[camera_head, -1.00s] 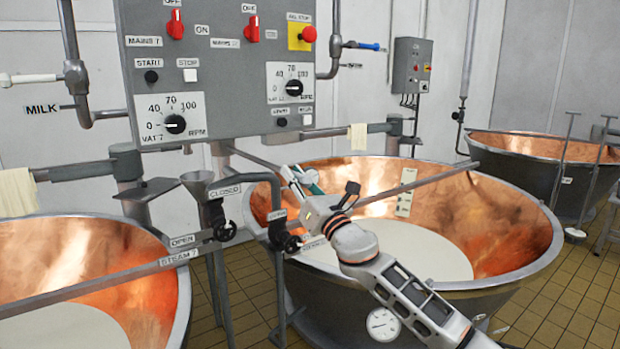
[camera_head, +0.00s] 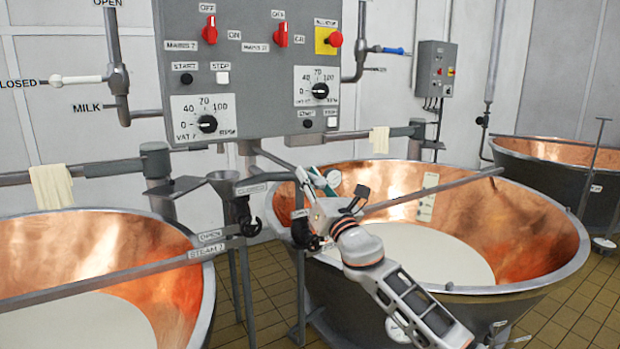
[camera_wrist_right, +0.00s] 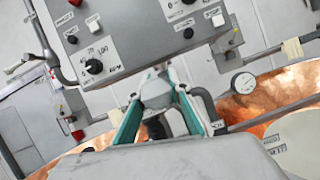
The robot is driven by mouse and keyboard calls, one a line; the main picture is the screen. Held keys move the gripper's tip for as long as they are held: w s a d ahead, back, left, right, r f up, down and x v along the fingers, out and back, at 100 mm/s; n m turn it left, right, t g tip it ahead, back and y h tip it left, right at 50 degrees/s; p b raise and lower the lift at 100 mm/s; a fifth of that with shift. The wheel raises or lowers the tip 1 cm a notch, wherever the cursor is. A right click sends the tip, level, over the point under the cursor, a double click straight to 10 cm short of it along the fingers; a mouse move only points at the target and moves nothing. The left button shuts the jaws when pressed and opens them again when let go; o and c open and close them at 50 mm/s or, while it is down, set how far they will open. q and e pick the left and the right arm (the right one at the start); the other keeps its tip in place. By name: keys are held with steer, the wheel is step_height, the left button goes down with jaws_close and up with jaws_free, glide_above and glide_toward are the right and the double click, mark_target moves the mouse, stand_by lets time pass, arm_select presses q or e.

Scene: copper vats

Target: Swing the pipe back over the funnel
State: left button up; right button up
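The small grey funnel (camera_head: 223,180) stands on the valve stand between the two vats. A thin grey pipe (camera_head: 274,157) slants from under the control panel toward my right gripper (camera_head: 318,182). I cannot tell for sure whether this is the task's pipe. A dark bent pipe (camera_head: 292,182) also stands beside the gripper. The right gripper is right of the funnel, over the near-left rim of the right vat. In the right wrist view, its teal fingers (camera_wrist_right: 156,92) stand apart with a pale grey part between them. Whether they grip it is unclear. My left gripper is not in view.
Two copper vats with white liquid, left (camera_head: 195,285) and right (camera_head: 545,262), flank the stand. Long bars cross above them, one marked steam (camera_head: 120,272). The control panel (camera_head: 262,110) hangs above and behind the funnel. Tiled floor (camera_head: 262,290) shows between the vats.

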steer(key=shift+o, duration=0.9)
steer(key=v, duration=1.2)
steer(key=s+d+f+m+g+h, duration=0.15)
steer(key=s+f+m, duration=0.35)
steer(key=f, duration=0.5)
steer(key=s+d+f+m+g+h, duration=0.1)
steer(key=s+d+f+m+h, duration=0.15)
steer(key=f+m, duration=0.6)
steer(key=s+d+f+m+g+h, duration=0.15)
steer(key=s+f+m, duration=0.3)
steer(key=f, duration=0.65)
steer(key=s+d+f+m+g, duration=0.1)
steer(key=s+d+f+m, duration=0.2)
steer(key=s+f+m, duration=0.2)
steer(key=s+d+f+m+g+h, duration=0.1)
steer(key=s+d+f+m+g, duration=0.1)
steer(key=s+f+m, duration=0.4)
steer(key=s+d+f+m+g+h, duration=0.1)
steer(key=s+d+f+m, duration=0.4)
steer(key=s+f, duration=0.5)
steer(key=s+g, duration=0.1)
steer(key=s, duration=0.2)
steer(key=shift+s, duration=0.35)
steer(key=shift+f, duration=0.15)
